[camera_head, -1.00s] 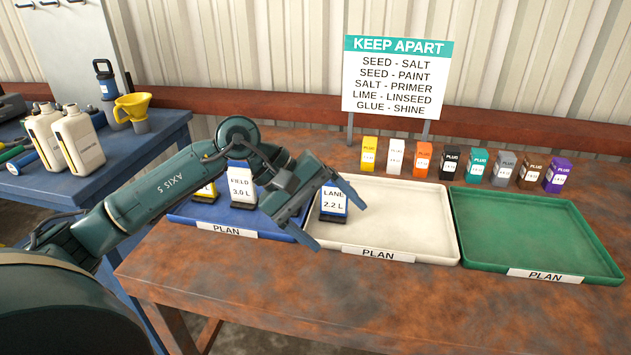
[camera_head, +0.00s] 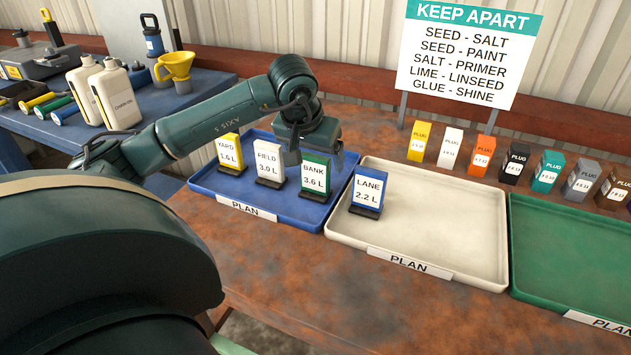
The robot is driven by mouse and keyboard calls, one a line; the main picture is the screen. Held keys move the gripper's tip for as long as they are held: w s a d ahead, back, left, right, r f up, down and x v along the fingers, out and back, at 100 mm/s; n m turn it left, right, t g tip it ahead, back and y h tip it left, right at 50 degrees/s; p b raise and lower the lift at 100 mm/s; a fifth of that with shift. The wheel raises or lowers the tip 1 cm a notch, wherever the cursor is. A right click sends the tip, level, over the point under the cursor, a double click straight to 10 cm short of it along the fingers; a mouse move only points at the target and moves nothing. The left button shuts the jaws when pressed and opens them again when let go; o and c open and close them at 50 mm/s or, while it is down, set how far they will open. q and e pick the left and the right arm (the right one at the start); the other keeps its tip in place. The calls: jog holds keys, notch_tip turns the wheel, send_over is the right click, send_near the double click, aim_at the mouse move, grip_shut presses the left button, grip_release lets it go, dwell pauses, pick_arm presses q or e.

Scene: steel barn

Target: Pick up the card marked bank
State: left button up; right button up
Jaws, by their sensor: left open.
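The card marked bank (camera_head: 314,178) is green and white, reads 3.6 L, and stands upright in a dark base at the right side of the blue tray (camera_head: 218,188). To its left in the same tray stand the white field card (camera_head: 269,163) and the yellow yard card (camera_head: 229,153). The blue lane card (camera_head: 368,192) stands in the cream tray (camera_head: 440,255). My left gripper (camera_head: 312,168) points down over the bank card, its fingers open around or just behind the card's top; which of these I cannot tell. My right gripper is out of view.
A green tray (camera_head: 540,285) lies at the right. Several coloured plug boxes line the bench behind the trays, below a keep-apart sign (camera_head: 462,58).

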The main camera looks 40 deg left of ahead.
aim_at(317, 170)
pick_arm(q)
jog(key=x, duration=0.5)
jog(key=shift+s+f, duration=0.15)
jog(key=shift+s, duration=0.05)
jog(key=c, duration=1.1)
